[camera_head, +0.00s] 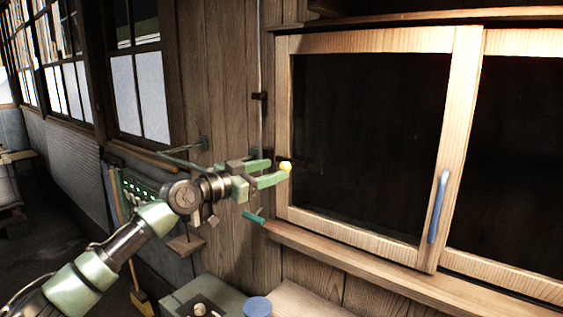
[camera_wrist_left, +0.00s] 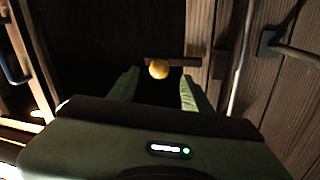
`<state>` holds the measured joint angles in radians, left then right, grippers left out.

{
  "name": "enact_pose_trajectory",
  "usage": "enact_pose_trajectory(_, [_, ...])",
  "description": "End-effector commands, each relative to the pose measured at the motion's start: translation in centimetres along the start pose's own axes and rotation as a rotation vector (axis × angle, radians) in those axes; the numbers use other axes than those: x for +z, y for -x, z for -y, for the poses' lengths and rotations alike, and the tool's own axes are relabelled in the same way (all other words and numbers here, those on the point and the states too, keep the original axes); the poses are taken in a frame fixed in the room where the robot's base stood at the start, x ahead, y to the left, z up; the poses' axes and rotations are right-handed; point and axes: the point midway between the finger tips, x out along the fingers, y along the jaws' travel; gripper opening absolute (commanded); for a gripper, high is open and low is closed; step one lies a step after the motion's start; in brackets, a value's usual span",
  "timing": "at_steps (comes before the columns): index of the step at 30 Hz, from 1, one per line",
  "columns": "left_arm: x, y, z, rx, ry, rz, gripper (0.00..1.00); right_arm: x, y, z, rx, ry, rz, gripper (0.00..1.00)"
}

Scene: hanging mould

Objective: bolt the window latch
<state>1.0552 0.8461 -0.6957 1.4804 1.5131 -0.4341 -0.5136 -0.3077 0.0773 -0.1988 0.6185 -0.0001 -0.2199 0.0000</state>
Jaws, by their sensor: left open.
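The left wrist view shows the knob (camera_wrist_left: 158,69) in front of a dark horizontal bar (camera_wrist_left: 182,62). My left gripper (camera_head: 278,169) is open, its green fingers pointing right at the knob. In the left wrist view the knob appears between the two fingertips (camera_wrist_left: 159,75), with space on both sides. I cannot tell how deep it sits between them. My right gripper is not in view.
The sliding window has a blue handle (camera_head: 438,207) on its right stile. A wooden sill (camera_head: 400,282) runs below. A thin vertical pipe (camera_head: 261,70) runs up the plank wall beside the frame. A blue-topped round container (camera_head: 257,307) stands low in front.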

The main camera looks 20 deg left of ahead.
Motion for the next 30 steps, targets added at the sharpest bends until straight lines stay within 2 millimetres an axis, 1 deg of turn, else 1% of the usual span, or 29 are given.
enact_pose_trajectory(1, [-0.4, -0.9, -0.1, 0.002, 0.003, 0.0, 0.5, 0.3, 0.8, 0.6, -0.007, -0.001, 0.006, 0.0])
enact_pose_trajectory(3, [-0.4, -1.8, -0.1, 0.002, 0.004, -0.001, 0.5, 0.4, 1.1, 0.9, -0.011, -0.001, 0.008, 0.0])
enact_pose_trajectory(7, [-0.1, -3.0, -0.1, 0.002, 0.002, 0.001, 0.5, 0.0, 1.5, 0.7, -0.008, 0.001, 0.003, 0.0])
enact_pose_trajectory(12, [0.1, -3.4, -0.1, 0.0, 0.0, 0.001, 0.5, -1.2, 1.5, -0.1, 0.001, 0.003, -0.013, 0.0])
enact_pose_trajectory(17, [0.1, -3.4, -0.1, 0.001, 0.0, 0.001, 0.5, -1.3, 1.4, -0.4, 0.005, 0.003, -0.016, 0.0])
enact_pose_trajectory(18, [0.1, -3.4, -0.1, 0.001, 0.0, 0.001, 0.39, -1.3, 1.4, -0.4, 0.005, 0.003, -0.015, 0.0])
enact_pose_trajectory(20, [0.1, -3.3, -0.1, 0.001, 0.0, 0.001, 0.22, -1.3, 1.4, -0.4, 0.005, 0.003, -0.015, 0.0])
enact_pose_trajectory(21, [0.1, -3.3, -0.1, 0.001, 0.0, 0.001, 0.11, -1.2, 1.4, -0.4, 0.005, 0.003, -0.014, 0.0])
enact_pose_trajectory(22, [0.1, -3.3, -0.1, 0.001, 0.0, 0.001, 0.03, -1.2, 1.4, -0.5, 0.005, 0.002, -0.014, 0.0])
enact_pose_trajectory(23, [0.1, -3.3, -0.1, 0.001, 0.0, 0.001, 0.0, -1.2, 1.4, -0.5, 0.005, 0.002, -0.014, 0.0])
enact_pose_trajectory(30, [0.1, -3.3, -0.1, 0.001, 0.0, 0.001, 0.0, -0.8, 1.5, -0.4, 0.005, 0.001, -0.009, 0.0])
